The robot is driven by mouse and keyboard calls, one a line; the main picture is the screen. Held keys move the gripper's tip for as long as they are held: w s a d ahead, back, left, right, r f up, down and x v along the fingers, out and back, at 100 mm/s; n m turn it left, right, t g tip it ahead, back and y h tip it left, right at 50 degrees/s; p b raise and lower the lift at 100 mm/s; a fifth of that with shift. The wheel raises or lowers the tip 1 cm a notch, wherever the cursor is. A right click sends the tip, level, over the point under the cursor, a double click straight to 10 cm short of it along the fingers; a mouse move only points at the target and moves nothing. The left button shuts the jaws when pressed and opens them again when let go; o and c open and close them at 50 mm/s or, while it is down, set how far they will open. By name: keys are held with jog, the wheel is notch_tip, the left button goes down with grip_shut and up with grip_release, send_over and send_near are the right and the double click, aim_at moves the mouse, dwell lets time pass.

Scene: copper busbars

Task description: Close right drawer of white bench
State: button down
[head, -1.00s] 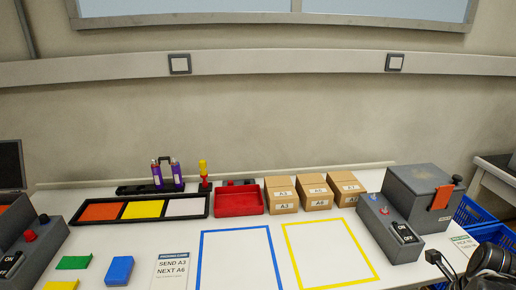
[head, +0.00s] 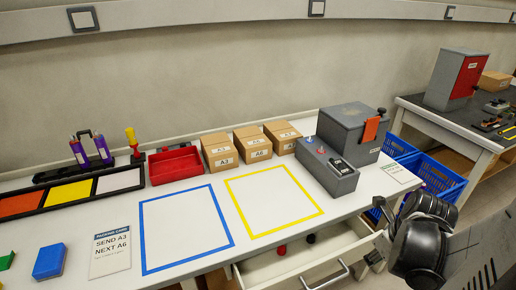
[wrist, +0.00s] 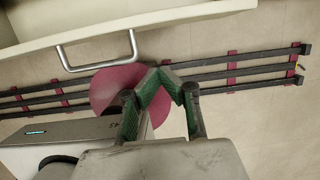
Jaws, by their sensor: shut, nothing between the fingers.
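The right drawer (head: 290,262) of the white bench (head: 190,275) stands open at the bottom of the head view. A red knob-like item and a black one lie inside it. Its metal handle (head: 325,280) is on the front. In the wrist view the drawer front (wrist: 150,24) and the handle (wrist: 98,50) show at upper left. My gripper (wrist: 163,77) is shut and empty, with its green-padded fingers below and right of the handle, apart from it in the picture. In the head view my arm is right of the drawer.
The bench top holds a grey switch box (head: 328,168), cardboard boxes (head: 220,150), a red tray (head: 175,166) and blue and yellow outlines. Blue crates (head: 440,178) stand right of the bench. Dark rails (wrist: 240,70) run along the floor in the wrist view.

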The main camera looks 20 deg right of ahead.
aim_at(357, 251)
jog(key=shift+w+f+b, duration=0.45)
jog(key=shift+w+f, duration=0.15)
jog(key=shift+w, duration=0.25)
jog(key=shift+w+f+b, duration=0.4)
jog(key=shift+w+f, duration=0.2)
jog(key=shift+w, duration=0.2)
jog(key=shift+w+f+b, duration=0.45)
jog(key=shift+w+f, duration=0.15)
jog(key=shift+w, duration=0.25)
jog(key=shift+w+d, duration=0.1)
